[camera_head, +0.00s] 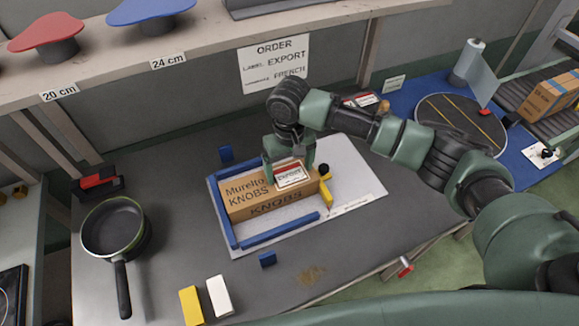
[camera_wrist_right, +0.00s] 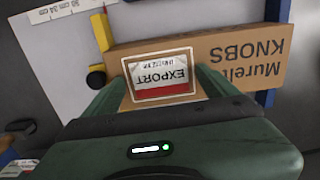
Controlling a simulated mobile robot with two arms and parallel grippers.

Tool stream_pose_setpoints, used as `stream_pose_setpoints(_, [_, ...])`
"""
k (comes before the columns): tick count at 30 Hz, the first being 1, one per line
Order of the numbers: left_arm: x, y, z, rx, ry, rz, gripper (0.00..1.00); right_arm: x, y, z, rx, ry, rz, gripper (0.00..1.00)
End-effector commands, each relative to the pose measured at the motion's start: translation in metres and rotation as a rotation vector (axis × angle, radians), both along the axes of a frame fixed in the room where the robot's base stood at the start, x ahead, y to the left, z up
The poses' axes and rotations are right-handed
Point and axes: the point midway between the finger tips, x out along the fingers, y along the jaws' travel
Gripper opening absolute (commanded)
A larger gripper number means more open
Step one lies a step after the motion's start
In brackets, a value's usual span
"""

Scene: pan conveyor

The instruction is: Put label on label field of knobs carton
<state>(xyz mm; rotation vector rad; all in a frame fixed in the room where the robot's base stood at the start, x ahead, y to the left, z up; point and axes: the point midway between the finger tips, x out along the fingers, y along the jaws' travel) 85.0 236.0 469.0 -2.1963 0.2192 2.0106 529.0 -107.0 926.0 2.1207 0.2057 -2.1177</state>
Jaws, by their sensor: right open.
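The brown knobs carton (camera_head: 248,196) lies in the blue-edged frame on the table, and it also shows in the right wrist view (camera_wrist_right: 225,45). The white and red EXPORT label (camera_head: 290,177) is at the right end of its top face. In the wrist view the label (camera_wrist_right: 160,76) appears to lie flat within a pale-bordered field, slightly turned. My right gripper (camera_head: 289,163) is open just above the carton, with its fingers on either side of the label. Any small gap under the label cannot be seen. My left gripper is not in view.
Blue bars (camera_head: 278,228) and a yellow stop (camera_head: 327,191) surround the carton. A frying pan (camera_head: 113,228) stands left. Yellow and white blocks (camera_head: 219,296) lie in front. An order sheet (camera_head: 273,63) hangs behind, under a shelf. A round turntable (camera_head: 461,122) is at right.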

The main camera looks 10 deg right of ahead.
Motion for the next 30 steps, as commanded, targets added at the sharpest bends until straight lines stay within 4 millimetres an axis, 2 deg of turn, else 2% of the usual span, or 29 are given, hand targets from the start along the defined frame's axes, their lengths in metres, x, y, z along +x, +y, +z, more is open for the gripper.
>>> stream_pose_setpoints(4, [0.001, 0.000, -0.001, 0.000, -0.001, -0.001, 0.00, 0.000, 0.000, 0.002, 0.000, -0.001, 0.000, 0.88])
stream_pose_setpoints(7, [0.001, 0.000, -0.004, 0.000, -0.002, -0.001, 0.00, 0.001, 0.000, 0.011, 0.002, -0.003, 0.001, 0.88])
stream_pose_setpoints(21, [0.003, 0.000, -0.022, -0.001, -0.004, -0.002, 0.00, 0.001, 0.001, 0.103, 0.002, -0.003, 0.001, 0.88])
stream_pose_setpoints(25, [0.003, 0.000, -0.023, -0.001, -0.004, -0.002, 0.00, 0.001, 0.000, 0.117, 0.001, -0.002, -0.001, 0.88])
stream_pose_setpoints(30, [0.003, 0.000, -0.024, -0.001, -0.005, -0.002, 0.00, 0.000, 0.000, 0.123, 0.000, 0.001, -0.001, 0.88])
